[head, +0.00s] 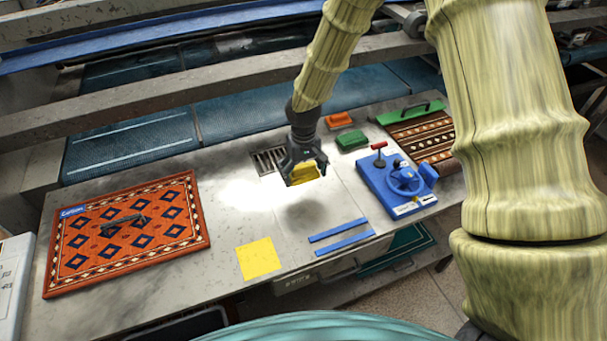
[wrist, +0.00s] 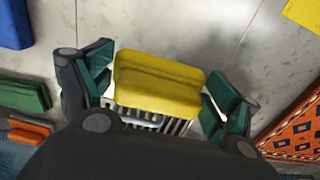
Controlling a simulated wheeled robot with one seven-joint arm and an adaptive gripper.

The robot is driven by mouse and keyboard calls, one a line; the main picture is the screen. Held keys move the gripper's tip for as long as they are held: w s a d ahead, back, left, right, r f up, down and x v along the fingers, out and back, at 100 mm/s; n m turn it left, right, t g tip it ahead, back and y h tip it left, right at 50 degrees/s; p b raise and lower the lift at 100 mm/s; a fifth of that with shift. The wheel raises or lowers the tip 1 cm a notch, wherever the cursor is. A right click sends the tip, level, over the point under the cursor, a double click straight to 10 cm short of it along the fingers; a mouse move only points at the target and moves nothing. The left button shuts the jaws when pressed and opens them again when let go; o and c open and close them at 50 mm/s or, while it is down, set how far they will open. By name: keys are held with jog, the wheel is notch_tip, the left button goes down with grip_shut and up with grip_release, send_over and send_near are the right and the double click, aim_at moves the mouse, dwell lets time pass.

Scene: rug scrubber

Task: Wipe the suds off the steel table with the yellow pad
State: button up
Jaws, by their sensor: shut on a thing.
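My gripper (head: 305,170) is shut on the yellow pad (head: 304,174) above the steel table (head: 205,262). The pad also shows between the green-lined fingers in the wrist view (wrist: 158,85). It appears to be off the table, with a dark shadow on the surface below and in front of it. A bright white patch (head: 235,188) lies on the table left of the gripper; I cannot tell whether it is suds or glare. No distinct suds show in the wrist view, where the pad and gripper hide part of the table.
A drain grate (head: 268,159) lies behind the gripper. An orange patterned rug (head: 128,232) lies left, a yellow square (head: 258,258) in front. Blue strips (head: 340,237) lie front right. A blue valve unit (head: 398,185), green block (head: 352,140) and orange block (head: 339,119) stand right.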

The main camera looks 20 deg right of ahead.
jog(key=shift+r+p, duration=0.65)
jog(key=shift+r, duration=0.65)
jog(key=shift+f, duration=0.1)
